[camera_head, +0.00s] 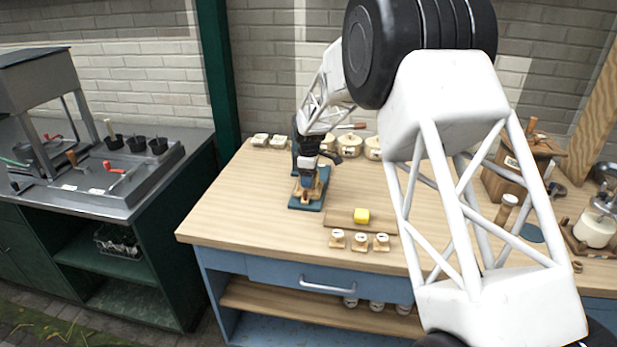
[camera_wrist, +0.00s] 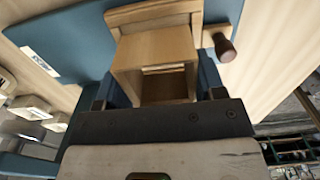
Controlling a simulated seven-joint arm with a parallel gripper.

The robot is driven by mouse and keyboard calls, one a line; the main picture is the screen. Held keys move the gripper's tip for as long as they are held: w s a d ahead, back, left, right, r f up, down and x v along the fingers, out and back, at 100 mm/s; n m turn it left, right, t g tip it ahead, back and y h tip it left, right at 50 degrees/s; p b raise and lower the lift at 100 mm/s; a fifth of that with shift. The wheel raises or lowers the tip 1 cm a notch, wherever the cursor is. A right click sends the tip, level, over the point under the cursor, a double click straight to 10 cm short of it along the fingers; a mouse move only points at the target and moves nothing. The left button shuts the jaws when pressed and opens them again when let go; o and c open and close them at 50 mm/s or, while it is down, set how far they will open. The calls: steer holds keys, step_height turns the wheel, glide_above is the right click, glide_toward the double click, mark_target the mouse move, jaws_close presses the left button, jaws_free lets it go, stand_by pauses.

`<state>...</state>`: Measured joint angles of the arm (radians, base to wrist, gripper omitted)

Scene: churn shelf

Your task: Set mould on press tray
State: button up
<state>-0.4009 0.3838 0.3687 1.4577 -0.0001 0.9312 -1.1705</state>
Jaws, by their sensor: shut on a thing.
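A wooden box-shaped mould (camera_wrist: 155,50), open on the side facing the camera, is held between the fingers of my gripper (camera_wrist: 158,92) in the wrist view. The blue surface (camera_wrist: 85,38) with a white label also shows under the mould in the wrist view. I cannot tell whether the mould touches it. A wooden piece with a dark knob (camera_wrist: 225,47) is just beyond the mould. My gripper hides part of the mould.
A wooden board with a yellow block (camera_head: 361,216) lies to the right. Several small labelled pieces (camera_head: 359,242) stand by the front edge of the bench (camera_head: 240,225). Pots (camera_head: 349,146) line the back. The bench's left front is clear.

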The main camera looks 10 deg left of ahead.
steer(key=shift+f, duration=0.7)
stand_by(0.3)
stand_by(0.6)
steer(key=o, duration=1)
steer(key=c, duration=0.4)
steer(key=shift+r, duration=0.15)
steer(key=shift+r, duration=2.95)
steer(key=shift+r, duration=0.1)
